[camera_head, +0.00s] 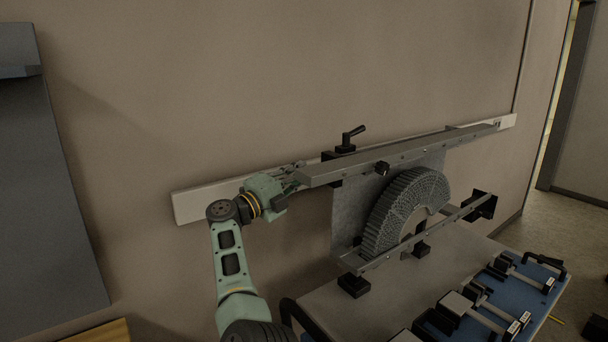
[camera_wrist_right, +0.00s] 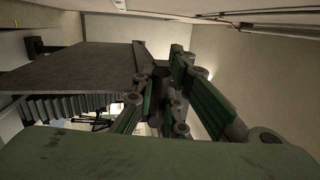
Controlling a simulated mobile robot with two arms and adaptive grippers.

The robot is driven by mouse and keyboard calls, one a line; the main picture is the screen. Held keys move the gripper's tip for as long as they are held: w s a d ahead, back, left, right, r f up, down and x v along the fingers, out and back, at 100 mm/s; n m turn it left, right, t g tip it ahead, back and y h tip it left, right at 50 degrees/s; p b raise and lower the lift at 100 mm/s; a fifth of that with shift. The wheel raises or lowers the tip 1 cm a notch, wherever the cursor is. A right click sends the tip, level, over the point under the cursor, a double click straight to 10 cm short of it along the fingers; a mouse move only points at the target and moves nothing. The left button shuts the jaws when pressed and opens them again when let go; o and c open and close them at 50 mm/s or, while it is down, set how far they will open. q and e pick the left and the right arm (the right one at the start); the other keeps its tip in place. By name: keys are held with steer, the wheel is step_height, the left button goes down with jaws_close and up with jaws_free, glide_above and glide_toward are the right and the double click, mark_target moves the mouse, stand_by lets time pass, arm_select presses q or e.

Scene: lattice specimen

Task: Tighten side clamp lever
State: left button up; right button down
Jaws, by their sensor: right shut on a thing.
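A lattice test fixture stands by the wall, with a grey upper metal bar (camera_head: 400,157), a grey plate and a ribbed half-ring lattice specimen (camera_head: 385,215). A black clamp lever (camera_head: 352,137) stands on a block behind the bar, its handle tilted up to the right. A small black knob (camera_head: 383,168) sits on the bar's front. My right gripper (camera_head: 293,178) is at the bar's left end, shut on what looks like that end; its fingers hide the contact. In the right wrist view, its fingers (camera_wrist_right: 165,95) close beside the plate (camera_wrist_right: 75,70). My left gripper is out of view.
A pale rail (camera_head: 195,205) runs along the wall behind the bar. A lower rail (camera_head: 415,240) with black feet stands in front of the specimen. A blue tray (camera_head: 540,275) with several black-and-metal parts lies at the table's right. Part of the grey tabletop (camera_head: 400,295) is clear.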

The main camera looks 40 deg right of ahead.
steer(key=c, duration=2)
jaws_free()
steer(key=shift+a+f, duration=0.1)
steer(key=shift+f, duration=0.2)
steer(key=shift+o, duration=1.2)
steer(key=shift+r, duration=0.15)
steer(key=a+f, duration=0.2)
steer(key=a, duration=0.9)
steer(key=shift+a+f, duration=0.15)
steer(key=shift+a, duration=0.25)
steer(key=shift+f, duration=0.1)
